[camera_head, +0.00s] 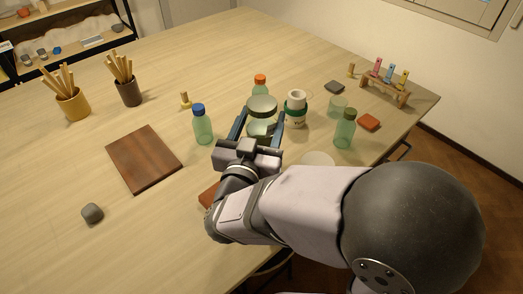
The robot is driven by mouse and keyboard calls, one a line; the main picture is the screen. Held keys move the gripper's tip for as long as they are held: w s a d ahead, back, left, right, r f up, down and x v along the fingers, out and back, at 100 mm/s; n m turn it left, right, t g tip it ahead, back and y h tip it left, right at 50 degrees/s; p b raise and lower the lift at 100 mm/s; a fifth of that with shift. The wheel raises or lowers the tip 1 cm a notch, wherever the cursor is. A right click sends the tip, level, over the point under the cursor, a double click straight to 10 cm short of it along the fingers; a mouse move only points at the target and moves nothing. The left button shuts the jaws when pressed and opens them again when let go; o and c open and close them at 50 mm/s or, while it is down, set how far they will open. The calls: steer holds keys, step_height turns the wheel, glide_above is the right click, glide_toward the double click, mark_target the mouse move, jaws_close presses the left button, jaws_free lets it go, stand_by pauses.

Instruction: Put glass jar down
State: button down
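A pale green glass jar (262,105) with a wide round top is between the two fingers of my gripper (262,118), near the middle of the table. The fingers lie along its left and right sides and appear closed on it. My wrist hides the near lower part of the jar, and I cannot tell whether its base touches the table.
A blue-capped bottle (202,126) stands left of the jar, an orange-capped bottle (260,84) behind it. A white-and-green container (296,109), a green glass (337,106) and a dark-capped bottle (345,130) stand right.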

mark_target(261, 144)
steer(key=shift+f, duration=1.55)
steer(key=shift+f, duration=0.15)
steer(key=shift+f, duration=1.95)
steer(key=shift+f+b, duration=0.1)
steer(key=shift+b, duration=0.2)
steer(key=c, duration=0.6)
jaws_free()
steer(key=shift+f, duration=0.15)
steer(key=shift+c, duration=0.2)
